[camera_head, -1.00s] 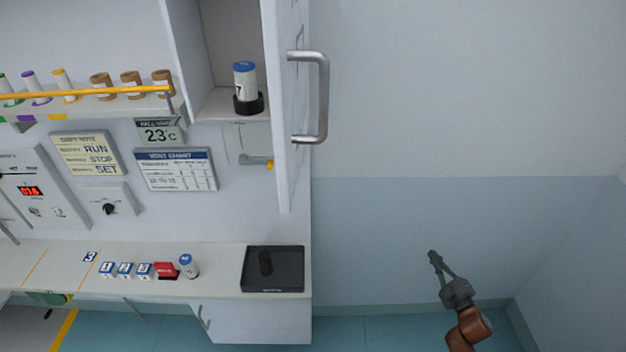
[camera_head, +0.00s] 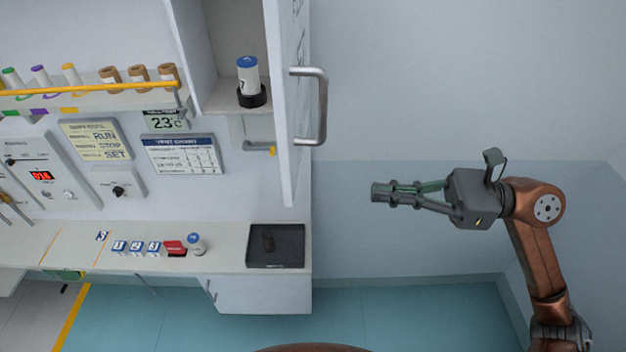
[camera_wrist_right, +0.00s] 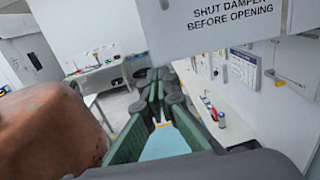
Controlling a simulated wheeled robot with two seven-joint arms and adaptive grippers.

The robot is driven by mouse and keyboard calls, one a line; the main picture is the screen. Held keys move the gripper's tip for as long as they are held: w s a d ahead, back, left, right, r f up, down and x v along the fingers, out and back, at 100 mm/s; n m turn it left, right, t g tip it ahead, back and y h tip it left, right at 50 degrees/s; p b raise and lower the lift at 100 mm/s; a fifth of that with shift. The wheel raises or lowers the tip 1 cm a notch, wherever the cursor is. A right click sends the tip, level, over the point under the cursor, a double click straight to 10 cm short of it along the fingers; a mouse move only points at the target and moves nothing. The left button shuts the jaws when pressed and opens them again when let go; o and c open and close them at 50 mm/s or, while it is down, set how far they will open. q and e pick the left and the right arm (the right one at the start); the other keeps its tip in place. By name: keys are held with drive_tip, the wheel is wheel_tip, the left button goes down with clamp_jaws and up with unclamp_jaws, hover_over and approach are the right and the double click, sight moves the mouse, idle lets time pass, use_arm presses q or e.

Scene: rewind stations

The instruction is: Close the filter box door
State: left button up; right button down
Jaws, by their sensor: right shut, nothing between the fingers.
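The filter box door (camera_head: 284,110) is a white panel that stands open, seen nearly edge-on in the head view, with a grey bar handle (camera_head: 323,106) on its right face. Inside the open box, a white canister with a blue top (camera_head: 248,72) sits in a black holder. My right gripper (camera_head: 378,193) is shut and empty, to the right of the door and lower than its handle, apart from both. In the right wrist view, a white panel with the words "SHUT DAMPER BEFORE OPENING" (camera_wrist_right: 225,22) hangs above the fingers (camera_wrist_right: 157,82). My left gripper is not in view.
Below the box is a counter with a black tray (camera_head: 276,262), a blue-topped bottle (camera_head: 196,244), a red block (camera_head: 173,248) and numbered blocks. A yellow rail (camera_head: 90,91) runs along a shelf at the left.

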drive_tip(key=p, duration=0.6)
approach(294, 186)
drive_tip(key=a, duration=0.5)
drive_tip(key=shift+w+a+r, duration=0.1)
drive_tip(key=shift+a+r, duration=0.1)
drive_tip(key=shift+r, duration=0.2)
drive_tip(key=shift+a+f, duration=0.15)
drive_tip(key=shift+a, duration=0.45)
drive_tip(key=shift+w+a+f, duration=0.1)
drive_tip(key=shift+a, duration=0.05)
